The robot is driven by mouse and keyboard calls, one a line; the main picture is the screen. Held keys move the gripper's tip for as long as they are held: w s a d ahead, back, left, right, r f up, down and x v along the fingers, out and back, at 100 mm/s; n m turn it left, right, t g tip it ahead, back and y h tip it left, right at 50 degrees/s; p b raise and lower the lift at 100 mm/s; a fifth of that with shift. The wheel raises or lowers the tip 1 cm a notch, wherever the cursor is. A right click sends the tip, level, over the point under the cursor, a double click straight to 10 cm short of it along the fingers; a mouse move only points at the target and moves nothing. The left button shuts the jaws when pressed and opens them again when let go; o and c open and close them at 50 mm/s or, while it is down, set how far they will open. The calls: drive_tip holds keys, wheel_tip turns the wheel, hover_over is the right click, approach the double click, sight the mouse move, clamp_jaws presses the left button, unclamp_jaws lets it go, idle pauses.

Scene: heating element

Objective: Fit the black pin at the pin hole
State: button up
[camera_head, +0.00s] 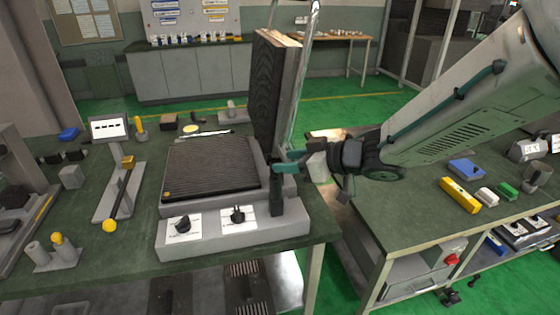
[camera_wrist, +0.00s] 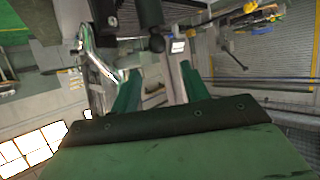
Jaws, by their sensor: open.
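The heating element unit (camera_head: 170,248) stands on the near green-topped table, with a ribbed dark plate on top and its tall ribbed lid (camera_head: 266,95) upright. A dark upright piece (camera_head: 277,192), perhaps the black pin, stands at the unit's right side, just below my gripper (camera_head: 283,160). I cannot tell if it is seated in a hole; the pin hole itself is not distinguishable. My gripper's green fingers are beside the lid's foot, at the unit's right edge. In the wrist view my gripper (camera_wrist: 158,88) shows its two green fingers apart, with a pale grey part visible between them.
Two knobs (camera_head: 182,224) (camera_head: 238,215) sit on the unit's front. A bright metal bar (camera_head: 303,70) rises beside the lid. Fixtures, including a white display stand (camera_head: 108,128), occupy the table's left. A right-hand table holds a yellow block (camera_head: 460,195) and other small blocks.

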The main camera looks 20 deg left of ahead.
drive_tip(key=v, duration=0.5)
drive_tip(key=shift+s, duration=0.2)
